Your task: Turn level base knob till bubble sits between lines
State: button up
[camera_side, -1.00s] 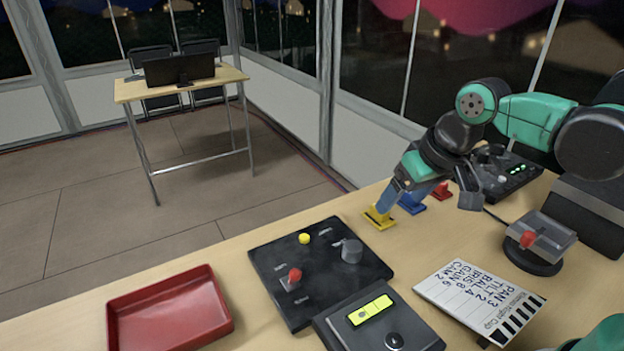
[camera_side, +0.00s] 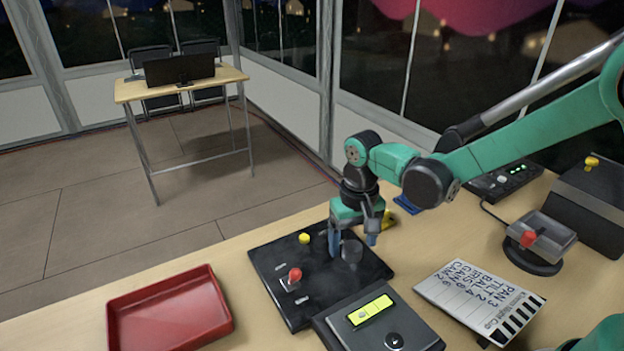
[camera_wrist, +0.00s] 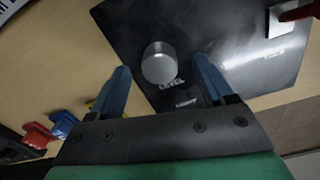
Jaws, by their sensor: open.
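The grey level base (camera_side: 372,340) stands at the front of the table. It has a yellow-green vial (camera_side: 377,306) and a round black knob (camera_side: 394,341) with a small light mark. A small dark bubble (camera_side: 362,315) shows toward the vial's left end; its place against the lines is too small to tell. My gripper (camera_side: 353,241) is open and points down over the black panel (camera_side: 275,266) behind the base. Its fingers are on either side of a grey round knob (camera_wrist: 160,62) marked LEVEL in the wrist view; contact is not visible.
The panel carries a red-tipped lever (camera_side: 294,275) and a yellow button (camera_side: 304,238). A red tray (camera_side: 170,335) is at left, a white cue card (camera_side: 470,292) at right. Yellow and blue pieces lie behind my gripper.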

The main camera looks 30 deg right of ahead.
jog(key=shift+f, duration=0.35)
grip_shut()
jog(key=shift+m, duration=0.4)
jog(key=m, duration=0.3)
jog(key=shift+m, duration=2)
